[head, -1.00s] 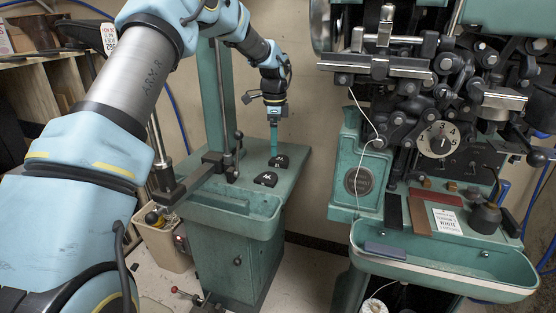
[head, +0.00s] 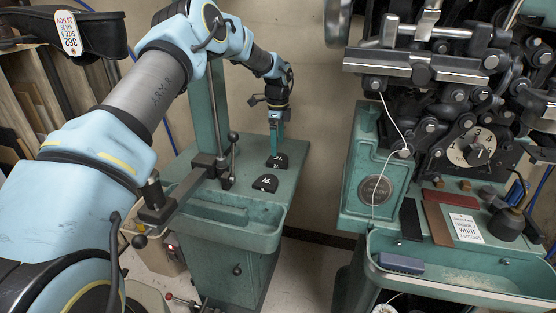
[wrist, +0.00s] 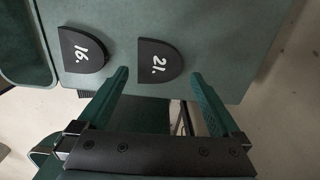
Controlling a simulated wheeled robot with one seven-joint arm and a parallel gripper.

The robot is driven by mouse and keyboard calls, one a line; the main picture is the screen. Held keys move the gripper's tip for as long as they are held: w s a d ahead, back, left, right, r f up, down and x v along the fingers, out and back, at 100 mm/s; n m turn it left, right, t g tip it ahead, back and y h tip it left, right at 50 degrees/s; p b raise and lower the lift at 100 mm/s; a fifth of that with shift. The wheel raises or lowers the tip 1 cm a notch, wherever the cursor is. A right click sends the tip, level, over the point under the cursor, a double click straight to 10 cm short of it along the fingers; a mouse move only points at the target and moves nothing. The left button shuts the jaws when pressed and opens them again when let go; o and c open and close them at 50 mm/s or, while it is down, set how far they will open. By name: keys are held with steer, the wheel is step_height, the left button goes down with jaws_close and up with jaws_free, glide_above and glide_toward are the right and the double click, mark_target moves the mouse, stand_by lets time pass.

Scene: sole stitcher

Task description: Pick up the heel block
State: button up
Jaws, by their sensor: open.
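Two black D-shaped heel blocks lie flat on the green machine table. In the wrist view, the block marked 21 (wrist: 160,62) is at the centre and the block marked 16 (wrist: 82,50) is to its left. In the head view, the far block (head: 277,161) is under my gripper and the near block (head: 265,183) lies closer to the table's front. My gripper (wrist: 160,74) is open and empty, pointing down. Its green fingertips show on either side of block 21, with a gap each side. I cannot tell their exact height above the table.
The green table (head: 205,193) carries an upright green post (head: 216,120) and clamp left of the blocks, with a trough (head: 235,231) in front. The stitching machine (head: 382,185) stands to the right across a gap. A black shoe (head: 62,31) hangs at upper left.

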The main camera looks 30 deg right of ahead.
mark_target(279, 158)
steer(key=shift+s+d+f+p, duration=0.1)
steer(key=shift+f+p, duration=0.5)
steer(key=shift+f, duration=0.75)
steer(key=shift+d+f+p, duration=0.1)
steer(key=shift+f+p, duration=0.5)
steer(key=shift+f, duration=0.7)
steer(key=c, duration=1.1)
